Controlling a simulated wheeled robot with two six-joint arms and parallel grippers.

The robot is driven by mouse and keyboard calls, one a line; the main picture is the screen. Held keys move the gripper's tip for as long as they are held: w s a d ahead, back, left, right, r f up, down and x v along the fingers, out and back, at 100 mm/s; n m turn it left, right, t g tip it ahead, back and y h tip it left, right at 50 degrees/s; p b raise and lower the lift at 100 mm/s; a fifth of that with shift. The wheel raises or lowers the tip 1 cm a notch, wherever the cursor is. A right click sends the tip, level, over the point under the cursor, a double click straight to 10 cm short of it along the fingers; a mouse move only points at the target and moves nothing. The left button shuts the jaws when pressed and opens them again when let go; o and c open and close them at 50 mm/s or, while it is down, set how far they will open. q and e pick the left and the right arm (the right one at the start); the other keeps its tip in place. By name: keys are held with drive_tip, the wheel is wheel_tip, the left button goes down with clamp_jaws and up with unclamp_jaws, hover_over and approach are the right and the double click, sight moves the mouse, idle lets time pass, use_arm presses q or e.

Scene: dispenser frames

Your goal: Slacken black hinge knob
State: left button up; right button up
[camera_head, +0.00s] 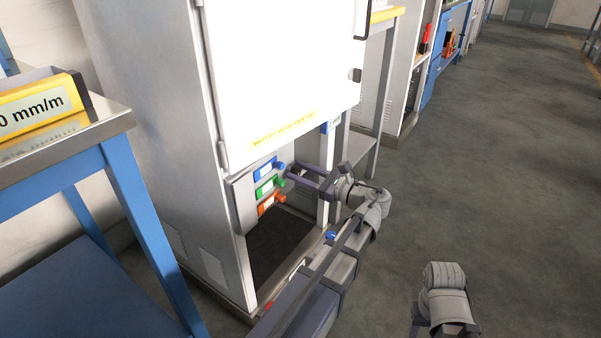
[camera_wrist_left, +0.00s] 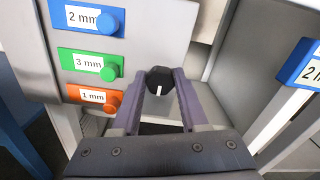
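The black hinge knob (camera_wrist_left: 160,79) is a dark, round, faceted knob with a white line on its face. It shows in the left wrist view, low in the cabinet's opening beside the coloured tags. My left gripper (camera_wrist_left: 162,84) has its two purple-grey fingers on either side of it, and the knob fills the space between the fingertips, which look closed on it. In the head view my left gripper (camera_head: 291,171) reaches in under the white door, and I cannot make out the knob there. Part of my right arm shows at the bottom right, but its gripper does not.
Blue, green and orange tags marked 2 mm (camera_wrist_left: 88,19), 3 mm (camera_wrist_left: 90,63) and 1 mm (camera_wrist_left: 90,97) are left of the knob. The white door (camera_head: 280,75) hangs above. A blue-legged bench (camera_head: 140,215) stands left. The floor (camera_head: 480,170) right is clear.

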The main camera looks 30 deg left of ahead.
use_arm(q)
clamp_jaws()
idle(0.3)
drive_tip(key=n, duration=0.5)
drive_tip(key=shift+s, duration=0.1)
drive_tip(key=n, duration=0.4)
drive_tip(key=shift+f, duration=0.1)
drive_tip(key=n, duration=0.6)
drive_tip(key=shift+s+f, duration=0.1)
drive_tip(key=shift+n+b, duration=0.3)
drive_tip(key=shift+n, duration=2)
drive_tip(key=shift+f, duration=0.1)
